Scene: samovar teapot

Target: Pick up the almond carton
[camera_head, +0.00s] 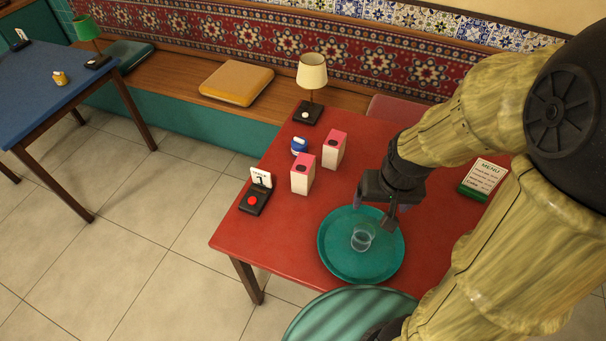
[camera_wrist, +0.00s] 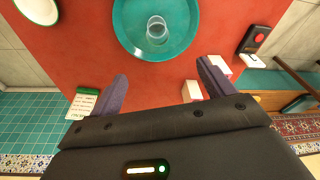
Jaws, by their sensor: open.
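Two small cartons with white bodies and pink tops stand upright on the red table, a nearer carton (camera_head: 303,175) and a farther carton (camera_head: 334,150). I cannot read their labels, so I cannot tell which is almond. My gripper (camera_head: 376,212) is open and empty above the table, to the right of both cartons, near the far edge of the tray. In the wrist view my gripper (camera_wrist: 160,76) has its fingers spread. The cartons show there beyond the right finger, one carton (camera_wrist: 221,65) and another carton (camera_wrist: 192,91), partly hidden by finger and gripper body.
A teal tray (camera_head: 340,262) holds a clear glass (camera_head: 362,237). A blue-and-white item (camera_head: 299,146), lamp (camera_head: 312,75), number stand with red button (camera_head: 257,192) and menu (camera_head: 484,178) stand around the cartons. A white plate (camera_wrist: 38,8) lies at the table's edge.

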